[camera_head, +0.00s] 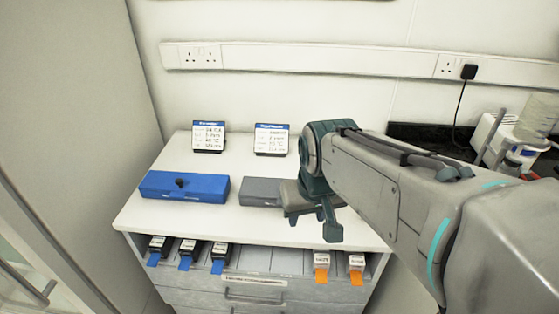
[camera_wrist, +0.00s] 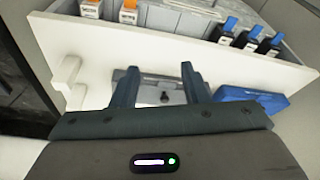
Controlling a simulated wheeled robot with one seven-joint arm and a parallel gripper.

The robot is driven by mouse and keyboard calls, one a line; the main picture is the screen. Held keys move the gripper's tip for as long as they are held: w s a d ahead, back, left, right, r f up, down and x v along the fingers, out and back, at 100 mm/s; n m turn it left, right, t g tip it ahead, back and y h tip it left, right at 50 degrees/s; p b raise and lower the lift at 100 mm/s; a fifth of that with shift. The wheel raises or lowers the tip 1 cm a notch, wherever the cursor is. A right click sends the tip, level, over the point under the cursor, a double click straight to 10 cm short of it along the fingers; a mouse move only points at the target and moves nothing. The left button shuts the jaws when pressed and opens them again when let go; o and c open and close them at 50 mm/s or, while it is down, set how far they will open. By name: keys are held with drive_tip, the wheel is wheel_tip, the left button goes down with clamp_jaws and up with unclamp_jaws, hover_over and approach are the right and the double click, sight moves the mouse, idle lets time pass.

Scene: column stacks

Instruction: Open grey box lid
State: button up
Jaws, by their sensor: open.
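The grey box (camera_head: 262,191) lies on the white top of the drawer unit, right of the blue box. Its right part is hidden behind my gripper in the head view. In the wrist view, the grey box (camera_wrist: 150,84) shows between and beyond my fingers, with a dark round knob (camera_wrist: 165,98) on it. Its lid looks closed. My gripper (camera_wrist: 158,72) is open and empty, its two fingers on either side of the knob in that view. In the head view, my gripper (camera_head: 318,212) is at the box's right end; whether it touches the box I cannot tell.
A blue box (camera_head: 205,187) with a black knob lies left of the grey box. Two small label stands (camera_head: 208,136) (camera_head: 271,139) stand behind. An open drawer (camera_head: 260,260) below holds several small blue-tabbed and orange-tabbed items. The white top (camera_head: 150,215) is clear at front left.

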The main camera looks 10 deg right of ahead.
drive_tip(key=shift+s+f, duration=0.3)
drive_tip(key=shift+s, duration=0.25)
drive_tip(key=w+r+n+t+b, duration=0.1)
drive_tip(key=w+r+b, duration=0.5)
drive_tip(key=w+b, duration=0.5)
drive_tip(key=x, duration=0.4)
drive_tip(key=w+x, duration=0.1)
drive_tip(key=x, duration=0.4)
drive_tip(key=p+x, duration=0.1)
drive_tip(key=x, duration=0.4)
drive_tip(key=shift+w+d+r, duration=0.1)
drive_tip(key=shift+w+r, duration=0.1)
drive_tip(key=shift+w, duration=0.15)
clamp_jaws()
